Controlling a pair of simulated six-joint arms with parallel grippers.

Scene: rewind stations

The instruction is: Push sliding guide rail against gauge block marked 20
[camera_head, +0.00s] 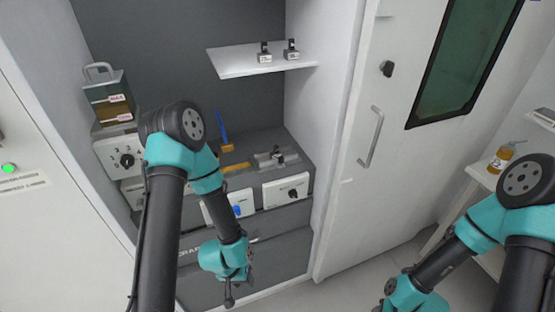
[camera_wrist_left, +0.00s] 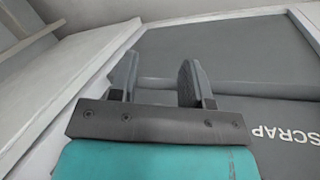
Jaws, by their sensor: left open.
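Two small labelled blocks with black tops, likely gauge blocks, stand on the white shelf: a left one (camera_head: 264,55) and a right one (camera_head: 291,51). A third black-topped block (camera_head: 277,156) sits on the grey deck below; the numbers are too small to read. A blue upright piece with an orange foot (camera_head: 227,146) and an orange strip (camera_head: 238,167) are on the deck; I cannot tell which is the sliding guide rail. My left gripper (camera_head: 229,293) hangs low before the cabinet front, open and empty; its fingers show in the wrist view (camera_wrist_left: 160,82). My right gripper is out of frame.
The white shelf (camera_head: 235,63) overhangs the deck. A drawer marked SCRAP (camera_wrist_left: 270,112) is below. A handled container (camera_head: 107,100) stands left. My left arm hides part of the deck.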

